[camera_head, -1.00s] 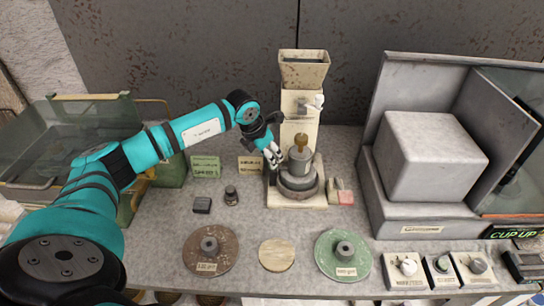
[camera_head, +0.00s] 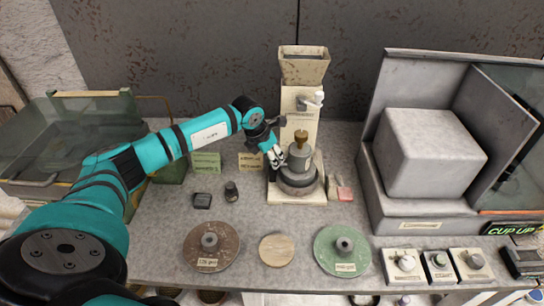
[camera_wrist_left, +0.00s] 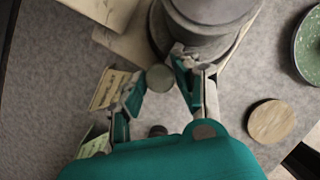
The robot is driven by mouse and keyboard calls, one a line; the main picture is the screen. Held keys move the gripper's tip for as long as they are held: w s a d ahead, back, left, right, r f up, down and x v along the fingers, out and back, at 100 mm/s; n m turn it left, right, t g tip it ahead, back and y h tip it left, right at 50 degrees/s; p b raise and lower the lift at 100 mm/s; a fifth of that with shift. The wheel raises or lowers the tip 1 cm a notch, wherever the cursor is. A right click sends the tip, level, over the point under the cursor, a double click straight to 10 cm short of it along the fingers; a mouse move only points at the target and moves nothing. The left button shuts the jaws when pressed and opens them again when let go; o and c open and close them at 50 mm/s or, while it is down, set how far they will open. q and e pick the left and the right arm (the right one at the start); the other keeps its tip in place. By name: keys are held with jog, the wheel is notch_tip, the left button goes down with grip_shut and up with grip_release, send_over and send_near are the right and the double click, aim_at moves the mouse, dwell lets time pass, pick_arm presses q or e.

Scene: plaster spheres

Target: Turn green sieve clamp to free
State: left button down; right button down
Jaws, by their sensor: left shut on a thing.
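The machine (camera_head: 297,178), a beige tower with a hopper, a grey round body and a brass top piece, stands at the back centre. My left gripper (camera_head: 276,157) is at its left side. In the left wrist view, the left gripper (camera_wrist_left: 158,76) has its fingers around a small grey round knob (camera_wrist_left: 160,78) beside the machine's round base. Whether this knob is the green sieve clamp I cannot tell. The fingers largely hide it in the head view. A green sign (camera_head: 206,162) and a beige sign (camera_head: 250,162) stand left of the machine; their lettering is unreadable. My right gripper is out of view.
A brown disc (camera_head: 193,243), a wooden disc (camera_head: 277,250) and a green disc (camera_head: 325,250) lie in front. A small dark knob (camera_head: 231,191) stands left of the machine. A large grey cabinet (camera_head: 415,225) fills the right side; a green-rimmed bin (camera_head: 90,93) is at left.

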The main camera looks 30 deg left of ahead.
pick_arm(q)
jog(key=shift+w+f+m+h+b, duration=0.15)
jog(key=shift+m+h+b, duration=0.25)
jog(key=shift+m+b, duration=0.65)
jog(key=m+h+b, duration=0.1)
jog(key=m+b, duration=0.2)
jog(key=shift+a+g+b, duration=0.1)
jog(key=shift+g+b, duration=0.2)
jog(key=shift+b, duration=0.1)
jog(key=m+h+b, duration=0.1)
jog(key=m+b, duration=0.1)
jog(key=m, duration=0.1)
jog(key=shift+g, duration=0.4)
jog(key=m+g+b, duration=0.1)
jog(key=m, duration=0.1)
jog(key=m+g+b, duration=0.1)
jog(key=m+b, duration=0.1)
jog(key=m, duration=0.1)
jog(key=shift+w+h, duration=0.15)
jog(key=shift+h, duration=0.25)
jog(key=shift+r+m+g+b, duration=0.2)
jog(key=shift+m+g+b, duration=0.65)
jog(key=shift+m, duration=1.5)
jog(key=c, duration=1.3)
grip_release()
jog(key=shift+o, duration=0.2)
jog(key=shift+r, duration=0.1)
